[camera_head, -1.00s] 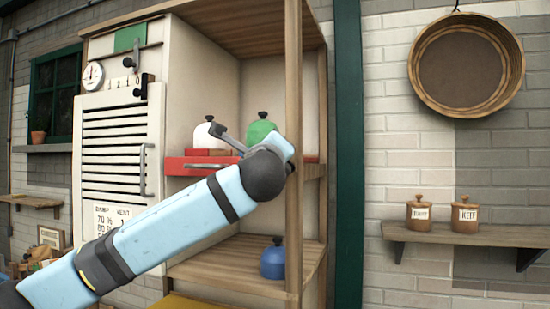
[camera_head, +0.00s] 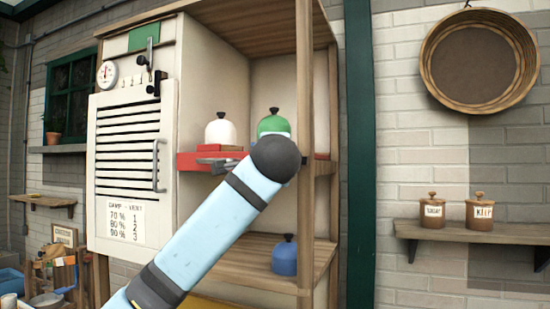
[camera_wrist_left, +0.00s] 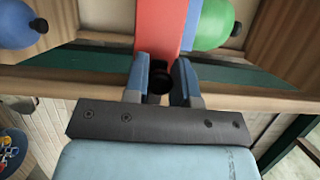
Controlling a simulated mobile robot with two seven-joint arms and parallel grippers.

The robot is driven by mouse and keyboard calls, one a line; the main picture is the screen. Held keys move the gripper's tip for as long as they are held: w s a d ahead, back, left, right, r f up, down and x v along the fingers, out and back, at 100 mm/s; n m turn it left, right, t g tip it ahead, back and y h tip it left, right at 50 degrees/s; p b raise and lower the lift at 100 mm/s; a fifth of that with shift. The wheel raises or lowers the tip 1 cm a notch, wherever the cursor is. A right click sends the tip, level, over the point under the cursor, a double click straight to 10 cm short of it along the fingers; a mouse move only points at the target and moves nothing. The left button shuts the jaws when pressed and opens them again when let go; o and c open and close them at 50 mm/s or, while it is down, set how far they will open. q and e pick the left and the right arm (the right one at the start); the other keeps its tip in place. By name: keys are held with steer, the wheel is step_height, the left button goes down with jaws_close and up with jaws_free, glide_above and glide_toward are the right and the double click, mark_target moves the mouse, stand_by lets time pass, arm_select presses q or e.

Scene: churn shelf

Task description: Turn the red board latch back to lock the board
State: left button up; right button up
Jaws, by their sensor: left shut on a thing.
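The red board (camera_head: 187,163) crosses the middle level of the shelf. It also shows as a red strip in the left wrist view (camera_wrist_left: 162,30). My left gripper (camera_head: 210,162) is at the board's front, partly hidden by its own arm. In the left wrist view, its two fingers (camera_wrist_left: 162,82) stand close on either side of a dark round knob (camera_wrist_left: 158,84) at the red strip's end. This knob appears to be the red board latch. The gripper is shut on it. How far the latch is turned cannot be told. My right gripper is not in view.
A white jar (camera_head: 221,130) and a green jar (camera_head: 273,123) stand behind the board. A blue jar (camera_head: 284,258) stands on the lower shelf. A wooden post (camera_head: 304,200) rises just right of my arm. A slatted panel (camera_head: 130,165) is at left.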

arm_select(q)
steer(key=shift+f, duration=0.15)
stand_by(0.4)
steer(key=o, duration=0.9)
steer(key=shift+s, duration=0.15)
steer(key=s+d+b, duration=0.1)
steer(key=s+b, duration=0.2)
steer(key=s, duration=1)
steer(key=shift+s, duration=0.25)
